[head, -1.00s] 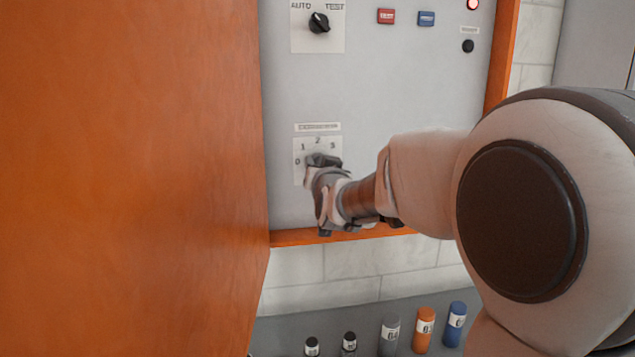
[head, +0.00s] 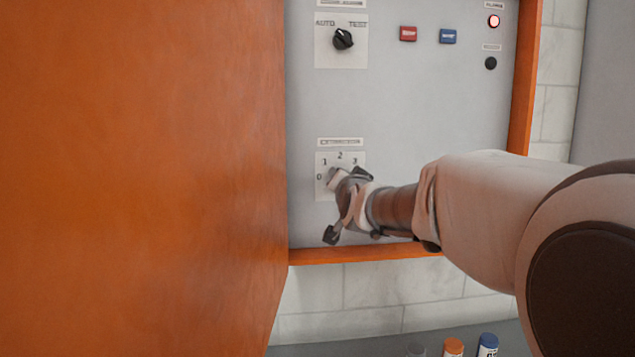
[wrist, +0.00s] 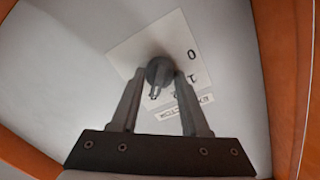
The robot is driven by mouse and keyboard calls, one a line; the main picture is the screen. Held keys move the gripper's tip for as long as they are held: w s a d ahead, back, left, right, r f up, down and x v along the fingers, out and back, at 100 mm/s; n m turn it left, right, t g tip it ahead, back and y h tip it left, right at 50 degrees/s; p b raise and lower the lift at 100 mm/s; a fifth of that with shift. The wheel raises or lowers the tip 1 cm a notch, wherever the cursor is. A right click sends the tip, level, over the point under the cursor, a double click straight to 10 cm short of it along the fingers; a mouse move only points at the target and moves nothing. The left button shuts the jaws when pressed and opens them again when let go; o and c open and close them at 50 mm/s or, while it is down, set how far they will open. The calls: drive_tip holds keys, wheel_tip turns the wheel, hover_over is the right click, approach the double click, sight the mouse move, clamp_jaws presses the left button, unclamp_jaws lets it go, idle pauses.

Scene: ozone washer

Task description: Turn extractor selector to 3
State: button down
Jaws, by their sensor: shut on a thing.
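The extractor selector is a dark round knob (wrist: 158,72) on a pale plate (head: 322,190) low on the grey panel. Above the plate is a label strip, and the digits 0, 1, 2 and 3 curve around the knob. My gripper (head: 340,178) is at the plate and hides the knob in the head view. In the wrist view, my gripper's two fingers (wrist: 158,80) stand on either side of the knob, shut on it. The knob's grip points toward the bottom of that view, between the fingers. I cannot tell exactly which digit it points at.
An AUTO/TEST selector (head: 342,39) sits higher on the panel. Red (head: 408,34) and blue (head: 448,36) buttons, a lit red lamp (head: 494,21) and a black button (head: 491,63) are to its right. A large orange door (head: 140,180) stands close on the left.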

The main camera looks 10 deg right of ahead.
drive_tip(key=shift+c, duration=2)
unclamp_jaws()
drive_tip(key=s, duration=1.7)
drive_tip(key=shift+s+a+r+b, duration=0.15)
drive_tip(key=shift+a+r+b, duration=0.15)
drive_tip(key=shift+a+r, duration=0.05)
